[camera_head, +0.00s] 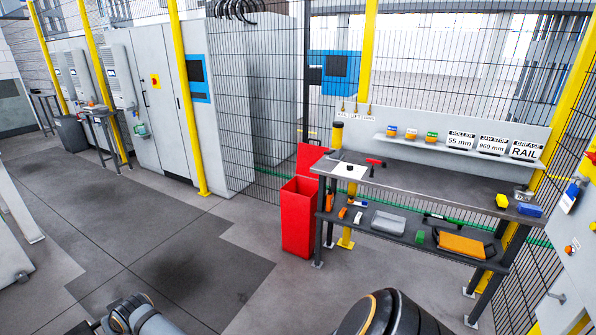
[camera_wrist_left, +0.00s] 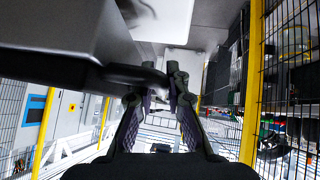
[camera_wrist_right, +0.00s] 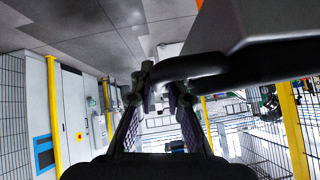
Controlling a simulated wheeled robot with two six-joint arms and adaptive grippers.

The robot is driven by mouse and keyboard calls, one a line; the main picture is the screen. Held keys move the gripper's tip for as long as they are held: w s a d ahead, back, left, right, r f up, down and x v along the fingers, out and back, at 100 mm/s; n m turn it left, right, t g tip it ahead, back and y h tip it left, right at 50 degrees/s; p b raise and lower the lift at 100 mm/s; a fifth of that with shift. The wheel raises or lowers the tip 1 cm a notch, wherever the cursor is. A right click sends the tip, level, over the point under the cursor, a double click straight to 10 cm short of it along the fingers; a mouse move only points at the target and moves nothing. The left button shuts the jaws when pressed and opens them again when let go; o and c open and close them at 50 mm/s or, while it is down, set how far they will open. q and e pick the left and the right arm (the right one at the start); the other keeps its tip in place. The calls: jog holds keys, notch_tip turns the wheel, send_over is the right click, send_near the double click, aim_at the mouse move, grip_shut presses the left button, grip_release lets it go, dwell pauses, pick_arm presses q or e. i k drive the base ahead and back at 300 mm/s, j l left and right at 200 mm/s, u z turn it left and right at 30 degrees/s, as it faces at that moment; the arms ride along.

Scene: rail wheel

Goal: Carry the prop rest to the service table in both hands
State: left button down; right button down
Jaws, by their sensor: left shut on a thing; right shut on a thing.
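The prop rest (camera_wrist_left: 75,55) shows in the left wrist view as a large dark grey body at the upper left, with a dark bar handle running between my left fingertips. My left gripper (camera_wrist_left: 158,88) is shut on that handle. In the right wrist view the prop rest (camera_wrist_right: 245,22) fills the upper right, and its curved dark handle (camera_wrist_right: 235,68) reaches my right gripper (camera_wrist_right: 160,85), which is shut on it. The head view shows neither gripper nor the prop rest. The service table (camera_head: 430,183) stands at the right there, with a grey top and a lower shelf.
An orange case (camera_head: 461,244) lies on the lower shelf. A red bin (camera_head: 298,217) stands left of the table.

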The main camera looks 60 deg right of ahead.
aim_at(435, 185)
jog(key=z, duration=2.7)
jog(key=i+l, duration=0.3)
jog(key=i, duration=0.15)
jog(key=i+l+z, duration=0.1)
jog(key=i+l, duration=0.15)
jog(key=i, duration=0.2)
jog(key=i+l, duration=0.25)
jog(key=i, duration=0.2)
